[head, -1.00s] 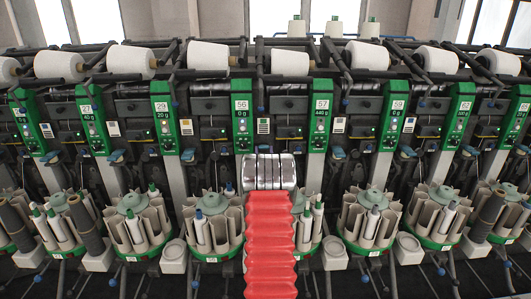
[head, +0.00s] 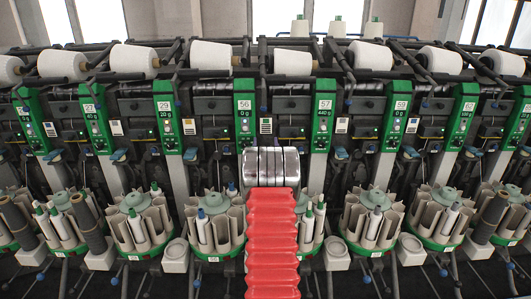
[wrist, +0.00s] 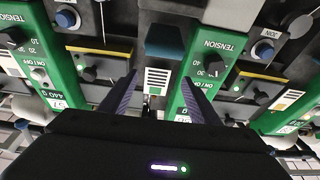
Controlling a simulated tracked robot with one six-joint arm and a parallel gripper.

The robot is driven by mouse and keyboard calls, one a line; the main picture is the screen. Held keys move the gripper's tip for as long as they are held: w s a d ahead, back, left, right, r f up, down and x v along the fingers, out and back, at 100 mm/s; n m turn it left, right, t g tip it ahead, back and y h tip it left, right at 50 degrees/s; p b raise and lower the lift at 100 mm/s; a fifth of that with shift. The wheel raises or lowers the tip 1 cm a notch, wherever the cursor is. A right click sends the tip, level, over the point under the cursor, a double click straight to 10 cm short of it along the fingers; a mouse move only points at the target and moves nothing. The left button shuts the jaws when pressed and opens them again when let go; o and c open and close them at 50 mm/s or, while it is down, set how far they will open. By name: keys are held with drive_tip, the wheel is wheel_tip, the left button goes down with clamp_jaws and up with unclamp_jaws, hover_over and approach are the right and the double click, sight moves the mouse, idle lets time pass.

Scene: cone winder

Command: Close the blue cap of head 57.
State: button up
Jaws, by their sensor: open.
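In the wrist view, where the lettering is upside down, a dark blue cap (wrist: 163,40) lies just beyond my fingertips, between two green panels. The left panel (wrist: 60,100) reads 57 and 440 g. My gripper (wrist: 160,77) is open and empty, its two dark fingers spread on either side of a white label plate (wrist: 157,80) and apart from the cap. I cannot tell how far the cap is open. In the head view, the panel of head 57 (head: 323,122) is right of my red-sleeved arm.
The neighbouring panel 56 (head: 244,122) stands left of my arm. Another blue cap (head: 340,154) shows right of panel 57. Bobbin magazines (head: 213,228) line the front below, and white cones (head: 293,62) sit above. Knobs and levers (wrist: 262,48) crowd the space around my fingers.

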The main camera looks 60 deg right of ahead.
drive_tip(key=shift+w+r, duration=0.1)
drive_tip(key=shift+r, duration=2.6)
